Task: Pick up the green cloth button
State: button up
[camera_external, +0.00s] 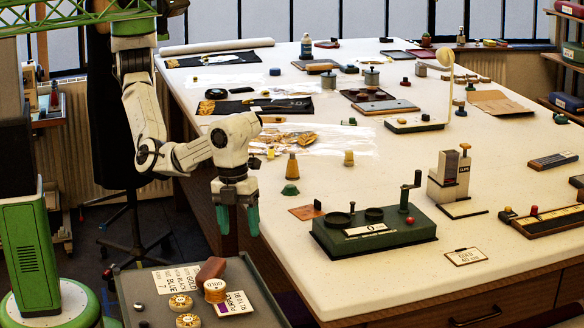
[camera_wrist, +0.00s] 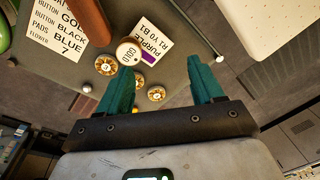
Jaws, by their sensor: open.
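A small green domed piece (camera_external: 290,189), which looks like the green cloth button, sits on the white table near its left edge. My gripper (camera_external: 238,222) hangs to the left of it in the external view, pointing down with its two teal fingers apart and nothing between them. In the wrist view my gripper (camera_wrist: 160,67) is open above the grey side cart. No green button shows in the wrist view.
The grey cart (camera_external: 135,290) holds lettered cards (camera_external: 177,280), a spool (camera_external: 215,291) and gold buttons (camera_external: 188,320). The table's left edge lies between gripper and piece.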

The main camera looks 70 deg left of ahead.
jog(key=w+a+r+n+t+h+p, duration=0.1)
jog(key=w+a+r+n, duration=0.1)
jog(key=w+r, duration=0.5)
jog(key=w+a+r+n+t+h, duration=0.2)
jog(key=w+r, duration=0.2)
jog(key=w, duration=0.6)
jog(key=w+a+r+n+t+h+p, duration=0.1)
jog(key=w+a+r+n+t, duration=0.3)
jog(key=w+a, duration=0.6)
jog(key=n+g+y+p, duration=0.2)
jog(key=n+g+p, duration=0.15)
jog(key=g, duration=0.25)
send_near(290, 186)
jog(key=shift+w+d+f+n, duration=0.2)
jog(key=shift+w+f, duration=0.2)
jog(key=shift+f, duration=0.15)
jog(key=shift+w+d+f+n, duration=0.1)
jog(key=shift+w+d+f, duration=0.05)
jog(key=shift+w+f, duration=0.35)
jog(key=f, duration=0.3)
jog(key=d+f+p, duration=0.1)
jog(key=f, duration=0.1)
jog(key=shift+s, duration=0.3)
jog(key=shift+w+d+f, duration=0.1)
jog(key=shift+d+f, duration=0.1)
jog(key=shift+f, duration=0.4)
